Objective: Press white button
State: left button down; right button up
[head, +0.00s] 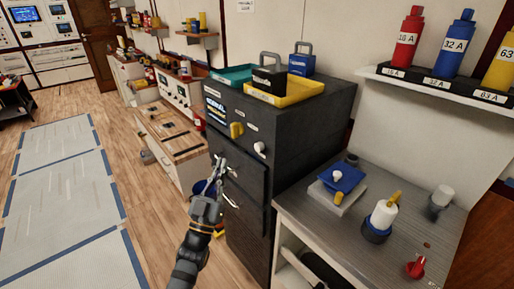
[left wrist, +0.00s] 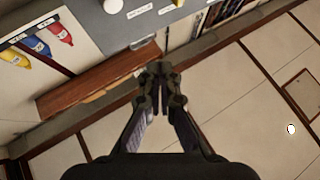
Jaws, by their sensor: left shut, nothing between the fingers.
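The dark grey cabinet (head: 285,128) stands in the middle of the head view, with a small screen (head: 215,108), a yellow knob (head: 236,130) and a round white button (head: 260,148) on its front. My left gripper (head: 221,166) is shut and empty, in front of the cabinet, below and left of the white button and apart from it. In the left wrist view my gripper (left wrist: 160,75) has its fingertips together. A round white part (left wrist: 113,6) shows at the top edge there; it looks like the white button. My right gripper is not in view.
Yellow (head: 290,93) and teal (head: 233,74) trays sit on the cabinet top with padlock-shaped blocks. A grey bench (head: 320,215) at right holds a blue block, a white-and-blue cylinder and a red knob (head: 415,268). Coloured bottles stand on a wall shelf (head: 430,83). Open floor lies left.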

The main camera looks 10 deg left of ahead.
aim_at(259, 147)
pick_arm(q)
jog(key=w+d, duration=0.5)
jog(key=w, duration=0.2)
jog(key=shift+d, duration=0.2)
dwell(1.4)
jog(key=shift+w+d+p, duration=0.25)
jog(key=shift+w+p, duration=0.05)
